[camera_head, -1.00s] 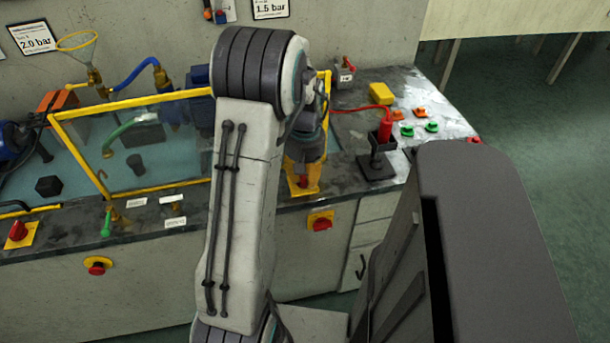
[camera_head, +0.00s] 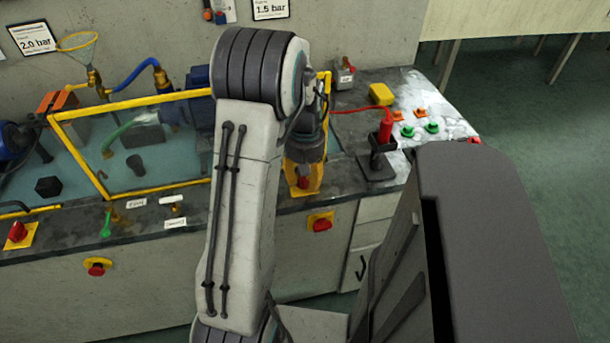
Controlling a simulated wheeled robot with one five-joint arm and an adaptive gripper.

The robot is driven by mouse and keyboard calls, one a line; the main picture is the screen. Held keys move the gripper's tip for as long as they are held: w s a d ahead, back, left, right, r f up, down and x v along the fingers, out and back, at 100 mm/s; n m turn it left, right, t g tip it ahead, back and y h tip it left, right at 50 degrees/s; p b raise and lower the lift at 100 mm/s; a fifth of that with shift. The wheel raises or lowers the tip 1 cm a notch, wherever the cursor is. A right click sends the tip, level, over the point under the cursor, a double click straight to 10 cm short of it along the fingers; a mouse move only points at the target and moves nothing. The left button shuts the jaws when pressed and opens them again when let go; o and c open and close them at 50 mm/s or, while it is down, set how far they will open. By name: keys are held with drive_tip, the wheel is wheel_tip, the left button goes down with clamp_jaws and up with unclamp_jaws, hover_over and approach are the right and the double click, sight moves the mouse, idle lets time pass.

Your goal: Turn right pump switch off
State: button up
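The right pump switch (camera_head: 303,183) is a red knob on a yellow plate at the front edge of the bench, near the middle of the view. My gripper (camera_head: 305,160) points down right above it, at the end of my grey arm. The fingers are small and partly hidden by my arm and wrist. I cannot tell whether they touch the knob or how far apart they are. The knob's exact angle is also unclear. A similar left switch (camera_head: 18,232), red on yellow, sits at the far left of the bench.
Red emergency buttons on the bench front (camera_head: 97,266) and (camera_head: 320,224) lie below the edge. A yellow-framed clear panel (camera_head: 150,140) stands left of my arm. A red tool in a black stand (camera_head: 377,165) is to the right. Green floor is free at far right.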

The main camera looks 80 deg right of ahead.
drive_tip(key=shift+o, duration=1.1)
drive_tip(key=shift+r, duration=0.1)
wheel_tip(320, 180, up, 12)
drive_tip(key=shift+s, duration=0.1)
idle(0.6)
